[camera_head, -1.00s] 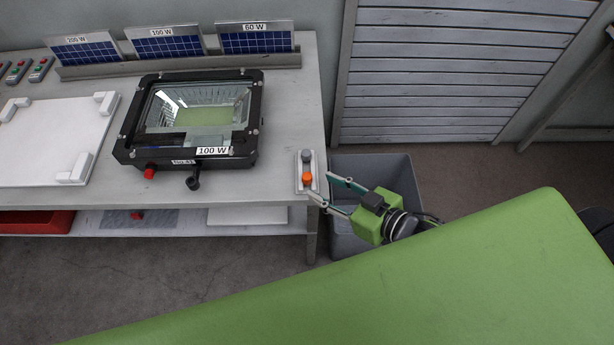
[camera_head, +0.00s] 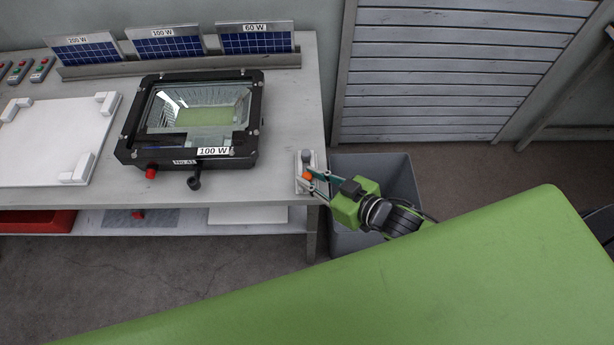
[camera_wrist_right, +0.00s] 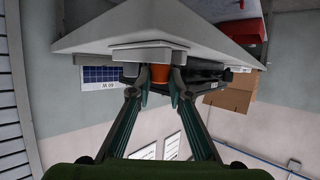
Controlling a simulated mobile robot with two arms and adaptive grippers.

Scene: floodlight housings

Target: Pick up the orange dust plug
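The orange dust plug (camera_head: 307,175) stands in a small light holder (camera_head: 299,187) at the right edge of the workbench. My right gripper (camera_head: 312,178) reaches in from the right, with its fingers on both sides of the plug and drawn in close to it. My left gripper is not in view.
A grey plug (camera_head: 307,156) stands just behind the orange one in the same holder. A black floodlight housing (camera_head: 130,150) lies to the left on the bench (camera_head: 240,188). A grey bin (camera_head: 400,170) stands on the floor below my right gripper.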

